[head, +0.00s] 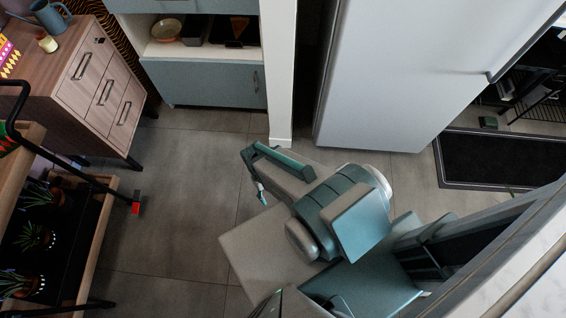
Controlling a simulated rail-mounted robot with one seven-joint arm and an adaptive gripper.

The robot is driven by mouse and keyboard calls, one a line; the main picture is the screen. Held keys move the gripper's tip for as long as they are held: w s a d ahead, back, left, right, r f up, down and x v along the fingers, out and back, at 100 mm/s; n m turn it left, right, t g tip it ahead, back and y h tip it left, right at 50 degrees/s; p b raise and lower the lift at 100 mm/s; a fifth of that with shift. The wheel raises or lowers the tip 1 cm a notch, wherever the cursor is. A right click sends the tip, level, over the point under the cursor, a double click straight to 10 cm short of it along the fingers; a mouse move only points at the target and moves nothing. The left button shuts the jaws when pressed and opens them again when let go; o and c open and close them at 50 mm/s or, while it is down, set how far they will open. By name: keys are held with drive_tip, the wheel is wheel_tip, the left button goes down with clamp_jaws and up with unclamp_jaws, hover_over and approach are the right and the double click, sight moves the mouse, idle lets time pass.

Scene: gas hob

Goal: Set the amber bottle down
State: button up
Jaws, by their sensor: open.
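I see no amber bottle in the head view. My gripper (256,176) shows small and partly at the end of my teal and grey arm, over the grey tiled floor near the middle. Its jaws look apart, with nothing visible between them. Part of it is hidden by its own links, and no bottle shows close to it.
A wooden drawer cabinet (97,90) stands at upper left with a blue-grey jug (48,13). A cart (95,245) with potted plants is at lower left. A shelf unit (205,83) and white fridge (390,75) stand behind. The tiled floor (185,190) between is clear.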

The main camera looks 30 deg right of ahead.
drive_tip(key=s+d+m+g, duration=0.1)
drive_tip(key=s+d+g, duration=0.1)
drive_tip(key=s, duration=0.5)
drive_tip(key=shift+s+d+r, duration=0.2)
drive_tip(key=shift+d+r, duration=0.15)
wheel_tip(320, 180, up, 10)
drive_tip(key=p, duration=0.9)
drive_tip(key=shift+p, duration=0.35)
drive_tip(key=shift+f, duration=0.1)
